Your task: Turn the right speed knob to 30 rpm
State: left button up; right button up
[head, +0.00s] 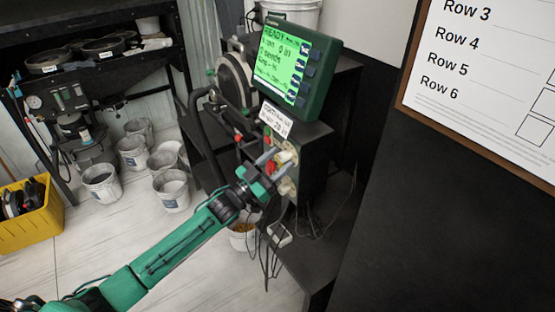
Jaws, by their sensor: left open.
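A dark control box (311,160) stands on the black bench below a green-framed display (299,69). The lit screen reads READY, with smaller lines that I cannot read surely. Cream knobs show on the box's face, an upper one (285,156) and a lower one (287,187); I cannot tell which is the right speed knob. My left gripper (275,160) is open at the box's face, its fingers close to the upper knob. I cannot tell whether they touch it. A red part (270,168) shows beside the fingers. Any knob markings are too small to read. My right gripper is out of view.
A white label (276,119) sits between display and box. Loose cables (272,247) hang below the box. A round metal seed meter (234,80) stands left of the display. White buckets (171,190) and a yellow crate (30,218) stand on the floor. A large board (480,80) fills the right.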

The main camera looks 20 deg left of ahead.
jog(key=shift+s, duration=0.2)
pick_arm(q)
jog(key=c, duration=1)
jog(key=shift+o, duration=0.2)
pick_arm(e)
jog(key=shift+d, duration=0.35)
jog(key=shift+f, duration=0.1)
